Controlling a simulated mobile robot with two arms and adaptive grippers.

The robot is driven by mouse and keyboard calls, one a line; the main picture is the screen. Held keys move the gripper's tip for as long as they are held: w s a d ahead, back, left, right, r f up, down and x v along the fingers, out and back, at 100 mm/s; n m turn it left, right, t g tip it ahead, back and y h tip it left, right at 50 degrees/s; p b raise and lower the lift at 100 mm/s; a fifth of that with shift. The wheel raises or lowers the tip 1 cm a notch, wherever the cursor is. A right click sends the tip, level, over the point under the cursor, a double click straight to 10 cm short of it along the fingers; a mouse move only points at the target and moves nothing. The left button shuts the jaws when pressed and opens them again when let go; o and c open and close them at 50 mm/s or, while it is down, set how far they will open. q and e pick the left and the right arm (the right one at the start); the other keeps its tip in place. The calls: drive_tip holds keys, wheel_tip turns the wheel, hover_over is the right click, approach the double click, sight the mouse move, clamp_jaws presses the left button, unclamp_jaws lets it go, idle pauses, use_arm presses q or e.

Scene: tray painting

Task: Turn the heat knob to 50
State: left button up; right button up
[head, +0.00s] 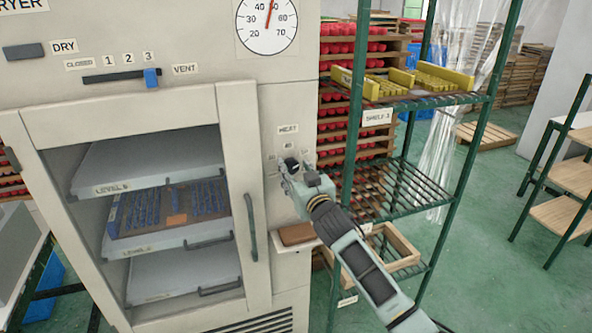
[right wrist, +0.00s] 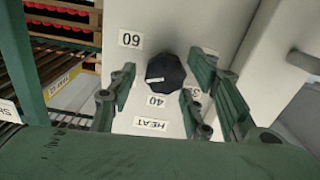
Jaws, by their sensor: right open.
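The heat knob (right wrist: 166,69) is a dark, faceted dial on the dryer's pale front. In the head view the knob (head: 291,164) sits below the HEAT label (head: 288,129). In the right wrist view its white mark points left and slightly down, between the 60 label (right wrist: 128,40) and the 40 label (right wrist: 155,101); a finger may hide a label there. My right gripper (right wrist: 164,80) is open, with fingers on both sides of the knob; I cannot tell whether they touch it. It also shows at the knob in the head view (head: 296,170). My left gripper is out of view.
The dryer door (head: 239,170) with its dark handle is just left of the knob. A green metal shelf rack (head: 356,130) stands close to the right of my right arm. A round temperature gauge (head: 266,24) is above.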

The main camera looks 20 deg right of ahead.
drive_tip(key=shift+c, duration=0.6)
drive_tip(key=c, duration=0.9)
drive_tip(key=shift+n+p, duration=0.3)
drive_tip(key=shift+n, duration=0.6)
drive_tip(key=shift+w, duration=0.1)
drive_tip(key=o, duration=1)
drive_tip(key=shift+d, duration=0.2)
